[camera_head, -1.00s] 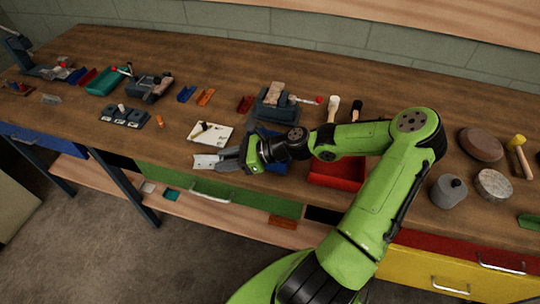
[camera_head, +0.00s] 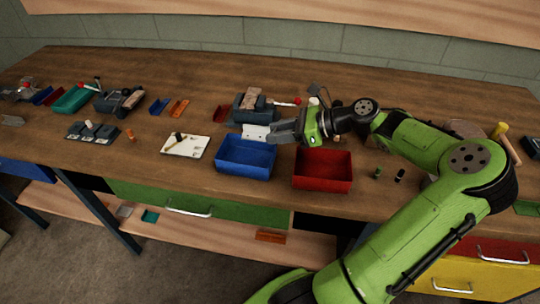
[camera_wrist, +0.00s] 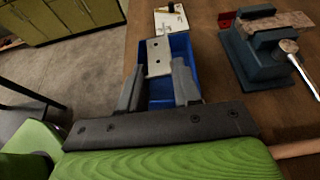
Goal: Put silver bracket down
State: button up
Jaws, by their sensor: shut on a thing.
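The silver bracket (camera_head: 256,132) is a light metal plate held at the tip of my gripper (camera_head: 278,131). In the wrist view the bracket (camera_wrist: 158,56) shows flat with small holes, between the two grey fingers of my gripper (camera_wrist: 158,80). The fingers are shut on it. It is above the blue bin (camera_head: 246,157), near its far edge in the head view. The blue bin also shows behind and below the bracket in the wrist view (camera_wrist: 184,52). The bracket's gripped end is partly hidden by the fingers.
A red bin (camera_head: 322,170) stands right of the blue bin. A dark vise-like block (camera_head: 252,108) with a red-knobbed lever stands just behind. A white board (camera_head: 186,145) lies to the left. Bare wood (camera_head: 200,185) lies along the front of the bench.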

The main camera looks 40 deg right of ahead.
notch_tip(320, 180, down, 5)
jog(key=shift+f+b, duration=0.15)
jog(key=shift+b, duration=1.1)
jog(key=shift+p, duration=0.35)
